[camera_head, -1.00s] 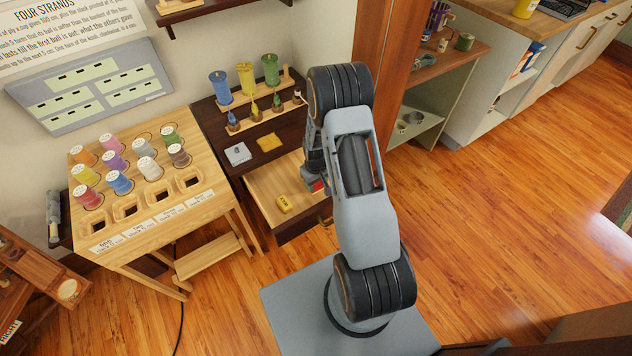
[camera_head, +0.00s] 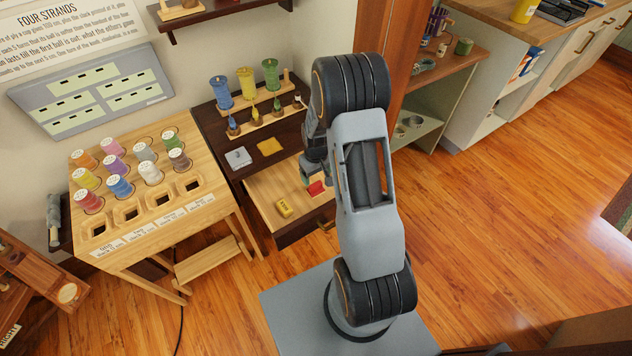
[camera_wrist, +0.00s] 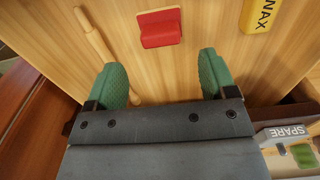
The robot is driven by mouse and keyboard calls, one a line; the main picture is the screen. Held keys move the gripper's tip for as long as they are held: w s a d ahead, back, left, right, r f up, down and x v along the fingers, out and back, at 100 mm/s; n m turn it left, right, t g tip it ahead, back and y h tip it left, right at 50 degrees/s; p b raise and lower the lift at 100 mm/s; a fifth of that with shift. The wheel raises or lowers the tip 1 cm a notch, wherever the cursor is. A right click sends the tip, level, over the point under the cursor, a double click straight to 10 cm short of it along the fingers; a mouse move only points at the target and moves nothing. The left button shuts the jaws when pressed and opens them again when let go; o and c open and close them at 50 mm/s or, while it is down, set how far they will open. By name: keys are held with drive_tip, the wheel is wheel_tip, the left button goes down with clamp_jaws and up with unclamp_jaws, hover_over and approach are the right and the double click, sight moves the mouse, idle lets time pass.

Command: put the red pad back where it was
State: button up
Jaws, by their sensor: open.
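The red pad (camera_head: 316,188) lies on the floor of the open wooden drawer (camera_head: 262,190), near its right side. In the wrist view the red pad (camera_wrist: 160,29) lies beyond my fingertips, centred between them but apart from them. My gripper (camera_wrist: 161,78) has two green fingers, spread wide with nothing between them. In the head view my arm hides most of the gripper; a bit of green finger shows just left of the red pad.
A yellow wax block (camera_head: 285,208) lies in the drawer, and a wooden rod (camera_wrist: 100,45) lies left of the pad in the wrist view. A grey pad (camera_head: 238,157) and a yellow pad (camera_head: 270,146) rest on the dark table above. A spool stand (camera_head: 130,190) is left.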

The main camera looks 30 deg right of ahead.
wheel_tip(320, 180, up, 5)
wheel_tip(320, 180, up, 13)
drive_tip(key=t, duration=0.2)
hover_over(316, 185)
drive_tip(key=s+a, duration=0.6)
drive_tip(key=s+a+r, duration=0.2)
drive_tip(key=s+r, duration=0.1)
drive_tip(key=s, duration=0.2)
drive_tip(key=s+a+r+m+t, duration=0.1)
drive_tip(key=s+r, duration=0.2)
drive_tip(key=s, duration=0.1)
drive_tip(key=shift+s+a+r, duration=0.2)
drive_tip(key=shift+s+a, duration=0.15)
drive_tip(key=shift+s, duration=0.05)
wheel_tip(316, 185, up, 3)
drive_tip(key=p, duration=0.2)
drive_tip(key=shift+r+t+p, duration=0.15)
drive_tip(key=shift+t+p, duration=0.15)
drive_tip(key=shift+p, duration=0.05)
drive_tip(key=shift+c, duration=0.3)
